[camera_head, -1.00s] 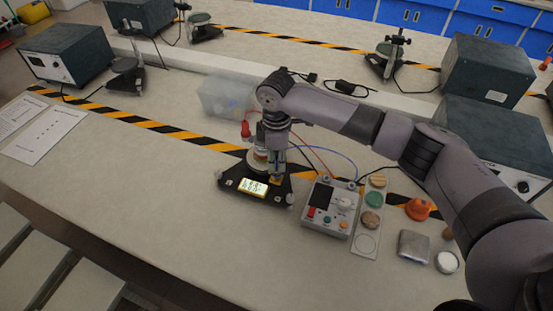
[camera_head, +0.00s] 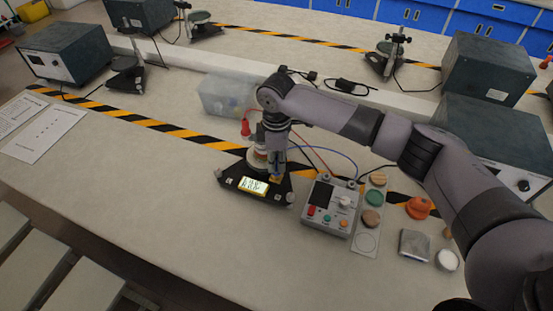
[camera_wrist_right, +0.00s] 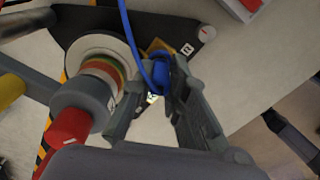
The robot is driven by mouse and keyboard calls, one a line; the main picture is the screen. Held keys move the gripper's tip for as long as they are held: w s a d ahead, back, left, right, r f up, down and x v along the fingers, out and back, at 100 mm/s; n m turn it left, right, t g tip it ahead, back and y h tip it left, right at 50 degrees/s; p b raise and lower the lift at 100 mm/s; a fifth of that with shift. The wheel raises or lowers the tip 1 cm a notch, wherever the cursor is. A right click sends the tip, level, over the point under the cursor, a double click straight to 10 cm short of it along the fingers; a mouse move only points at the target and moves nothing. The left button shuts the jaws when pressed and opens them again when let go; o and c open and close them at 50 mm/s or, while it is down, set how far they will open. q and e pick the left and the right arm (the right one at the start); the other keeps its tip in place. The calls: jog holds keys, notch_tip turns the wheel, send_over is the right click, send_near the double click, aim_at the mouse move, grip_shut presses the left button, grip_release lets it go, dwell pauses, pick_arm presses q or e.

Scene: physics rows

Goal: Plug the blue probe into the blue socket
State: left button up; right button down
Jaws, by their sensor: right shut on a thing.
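My right gripper (camera_head: 276,168) is low over the right side of the black three-cornered base (camera_head: 231,187), beside its disc stack. In the right wrist view, the gripper (camera_wrist_right: 160,88) is shut on the blue probe (camera_wrist_right: 161,72), with a blue cable (camera_wrist_right: 126,25) looping up from it. The probe is close to a brass-coloured part (camera_wrist_right: 158,46) of the base. I cannot tell whether the probe's tip touches anything. I cannot make out the blue socket; the probe and fingers may hide it. My left gripper is not in view.
The red plug (camera_head: 246,129) stands above the disc stack (camera_wrist_right: 98,70), close to my gripper. A grey meter box (camera_head: 329,205) and a sample strip (camera_head: 366,243) lie to the right. A clear bin (camera_head: 224,95) stands behind. The bench at front left is clear.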

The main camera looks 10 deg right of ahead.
jog(key=shift+f, duration=0.45)
dwell(0.3)
jog(key=c, duration=1.5)
grip_release()
jog(key=shift+o, duration=0.4)
jog(key=shift+o, duration=0.9)
notch_tip(320, 180, up, 8)
jog(key=p, duration=0.8)
jog(key=shift+f, duration=0.2)
jog(key=shift+f, duration=0.1)
